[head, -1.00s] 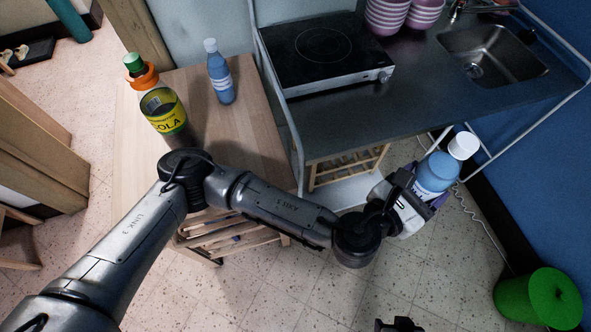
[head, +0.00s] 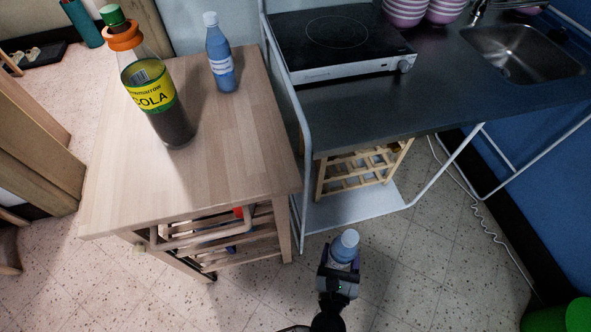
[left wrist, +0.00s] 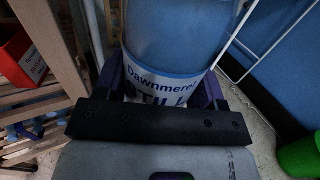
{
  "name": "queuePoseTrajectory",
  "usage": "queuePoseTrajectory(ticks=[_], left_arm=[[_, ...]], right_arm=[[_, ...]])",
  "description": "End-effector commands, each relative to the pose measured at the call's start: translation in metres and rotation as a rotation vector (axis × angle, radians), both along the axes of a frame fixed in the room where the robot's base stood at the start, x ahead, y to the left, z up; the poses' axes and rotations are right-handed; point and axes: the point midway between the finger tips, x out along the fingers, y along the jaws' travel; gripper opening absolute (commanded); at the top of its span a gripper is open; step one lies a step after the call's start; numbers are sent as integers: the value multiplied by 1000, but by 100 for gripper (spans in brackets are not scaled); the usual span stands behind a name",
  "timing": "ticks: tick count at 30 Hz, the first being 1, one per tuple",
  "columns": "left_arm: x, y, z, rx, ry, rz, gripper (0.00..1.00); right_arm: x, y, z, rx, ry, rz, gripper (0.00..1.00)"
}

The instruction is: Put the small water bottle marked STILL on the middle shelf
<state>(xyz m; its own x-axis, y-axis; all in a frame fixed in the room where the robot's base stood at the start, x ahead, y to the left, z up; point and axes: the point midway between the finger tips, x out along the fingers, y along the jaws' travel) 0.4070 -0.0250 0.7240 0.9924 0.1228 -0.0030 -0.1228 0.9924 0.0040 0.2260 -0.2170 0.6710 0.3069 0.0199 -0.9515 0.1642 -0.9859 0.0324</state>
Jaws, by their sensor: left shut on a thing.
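A small blue water bottle with a white cap (head: 345,243) is held upright, or nearly so, above the floor, right of the wooden trolley. My left gripper (head: 340,268) is shut on it. In the left wrist view the bottle (left wrist: 170,45) fills the space between the fingers (left wrist: 165,95), its white label reading "Dawnmere" and, partly covered, STILL. The wooden trolley (head: 215,180) has slatted shelves (head: 262,222) below its top; they also show at the left of the left wrist view (left wrist: 45,105). My right gripper is not in view.
A large cola bottle (head: 160,100) and another blue bottle (head: 220,60) stand on the trolley top. A red thing (head: 239,212) sits on a shelf and shows as a red box in the left wrist view (left wrist: 22,62). A metal-framed counter (head: 430,100) stands right of the trolley.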

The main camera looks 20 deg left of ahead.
Motion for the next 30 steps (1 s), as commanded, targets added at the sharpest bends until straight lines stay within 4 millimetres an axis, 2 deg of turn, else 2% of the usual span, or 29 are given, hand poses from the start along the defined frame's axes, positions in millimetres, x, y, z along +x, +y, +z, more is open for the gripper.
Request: queuePoseTrajectory(ticks=[1,6,11,15,18,22,27,30], left_arm=[[-7,17,-29,0,11,63,26],[-27,79,-85,2,7,252,26],[-52,142,-128,2,4,410,26],[-78,202,-156,4,0,535,26],[-97,245,-167,3,-2,613,26],[-118,298,-170,3,-5,691,26],[-131,352,-151,0,-10,734,26],[-130,370,-134,-2,-11,719,26]], right_arm=[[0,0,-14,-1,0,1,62],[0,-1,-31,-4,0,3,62],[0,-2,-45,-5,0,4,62],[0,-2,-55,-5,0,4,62],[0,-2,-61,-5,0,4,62],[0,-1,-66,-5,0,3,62],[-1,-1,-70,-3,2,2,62],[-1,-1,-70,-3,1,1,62]])
